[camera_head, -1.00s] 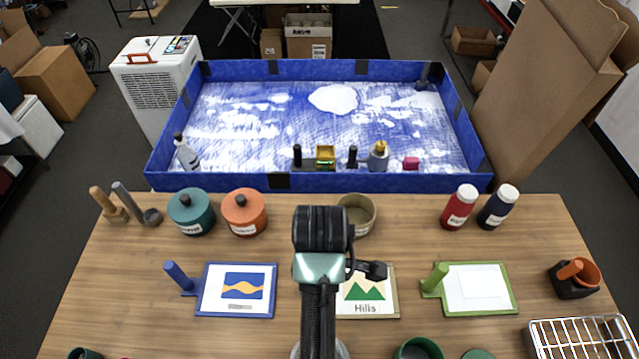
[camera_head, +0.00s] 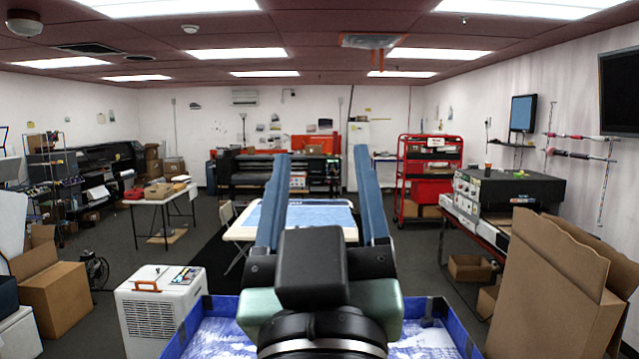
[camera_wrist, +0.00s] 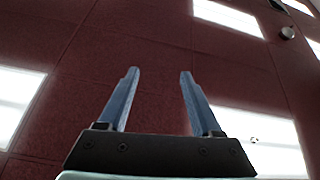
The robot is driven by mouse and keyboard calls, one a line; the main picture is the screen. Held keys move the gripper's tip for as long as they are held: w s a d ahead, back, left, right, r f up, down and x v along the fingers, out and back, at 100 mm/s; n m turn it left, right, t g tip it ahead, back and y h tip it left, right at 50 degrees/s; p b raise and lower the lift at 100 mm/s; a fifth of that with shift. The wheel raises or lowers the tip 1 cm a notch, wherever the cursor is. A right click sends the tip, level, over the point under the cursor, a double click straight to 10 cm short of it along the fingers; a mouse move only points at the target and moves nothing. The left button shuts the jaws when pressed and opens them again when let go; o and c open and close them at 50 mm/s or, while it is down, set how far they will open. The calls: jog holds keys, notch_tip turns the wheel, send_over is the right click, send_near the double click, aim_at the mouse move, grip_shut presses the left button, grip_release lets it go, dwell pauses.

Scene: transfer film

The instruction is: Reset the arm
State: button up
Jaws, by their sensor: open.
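My gripper (camera_head: 318,165) points upward in the middle of the head view, its two blue fingers spread apart with nothing between them. The wrist view shows the same open, empty fingers (camera_wrist: 159,80) against the dark red ceiling and its bright light panels. Below the gripper, my arm covers the bottom middle of the head view. The wooden work table and the things on it are out of view now.
The blue-walled bin (camera_head: 455,325) lies beyond my arm at the bottom. A white wheeled unit (camera_head: 150,318) stands left of it, and tall cardboard (camera_head: 545,285) stands right. A white table (camera_head: 240,232) stands farther back. The air around the gripper is clear.

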jog(key=s+r+m+t, duration=0.1)
jog(key=s+r+t, duration=0.2)
jog(key=s+r, duration=0.3)
jog(key=shift+m, duration=0.3)
jog(key=shift+s, duration=0.1)
